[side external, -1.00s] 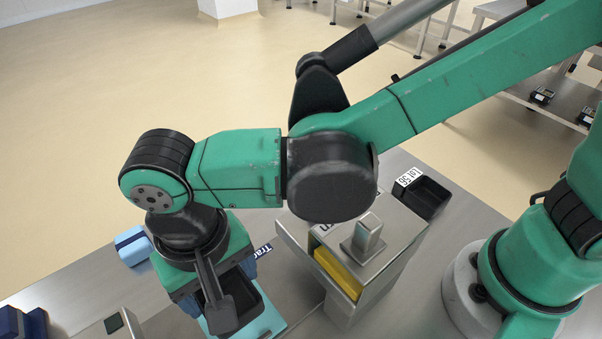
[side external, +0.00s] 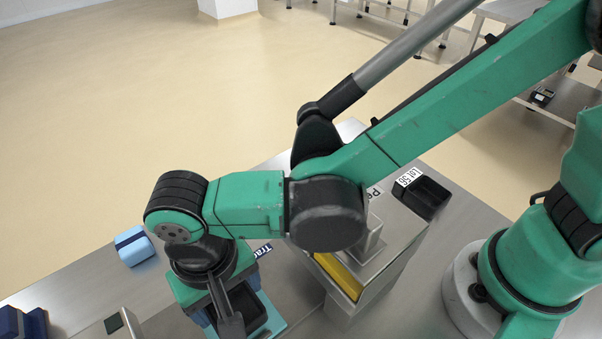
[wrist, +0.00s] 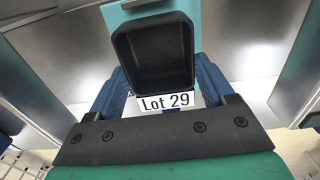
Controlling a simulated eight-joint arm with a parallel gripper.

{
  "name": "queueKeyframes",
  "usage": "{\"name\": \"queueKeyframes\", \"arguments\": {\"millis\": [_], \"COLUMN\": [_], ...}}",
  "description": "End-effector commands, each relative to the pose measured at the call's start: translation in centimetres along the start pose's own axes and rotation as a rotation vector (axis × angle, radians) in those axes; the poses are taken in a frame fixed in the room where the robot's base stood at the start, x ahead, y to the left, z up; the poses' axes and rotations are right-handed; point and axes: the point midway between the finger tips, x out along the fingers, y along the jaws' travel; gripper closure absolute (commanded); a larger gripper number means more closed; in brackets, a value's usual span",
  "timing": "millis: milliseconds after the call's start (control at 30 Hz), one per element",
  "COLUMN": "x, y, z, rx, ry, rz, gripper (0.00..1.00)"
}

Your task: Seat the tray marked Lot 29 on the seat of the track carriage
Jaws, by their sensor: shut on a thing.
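The black tray marked Lot 29 (wrist: 153,55) hangs in my gripper (wrist: 160,88), between its two blue fingers. Its white label faces my wrist in the wrist view. In the side view the tray (side external: 254,311) shows below my wrist, partly behind a dark part of my arm. A light blue plate (side external: 271,331), which looks like the track carriage, lies under the tray. It also shows as a teal surface behind the tray in the wrist view (wrist: 211,22). I cannot tell whether the tray touches it. The seat is hidden.
A steel machine with a yellow part (side external: 338,274) stands right of my gripper. Behind it is a black tray marked Lot 56 (side external: 434,190). A light blue box (side external: 133,246) lies at the table's far edge, and navy blocks (side external: 36,323) stand at the front left.

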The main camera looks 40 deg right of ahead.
Motion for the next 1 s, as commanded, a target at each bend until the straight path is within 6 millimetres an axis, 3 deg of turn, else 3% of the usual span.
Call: {"name": "queueKeyframes", "arguments": {"millis": [333, 367, 433, 733, 1000], "x": [0.3, 0.3, 0.3, 0.0, -2.3], "y": [0.0, 0.0, 0.0, 0.0, 0.0], "z": [0.0, 0.0, 0.0, 0.0, 0.0], "rx": [0.000, 0.000, 0.000, 0.000, 0.000], "ry": [0.000, 0.000, 0.000, 0.000, 0.000], "rz": [0.000, 0.000, 0.000, 0.000, 0.000], "gripper": [0.89, 0.22, 0.02, 0.00, 0.00]}}
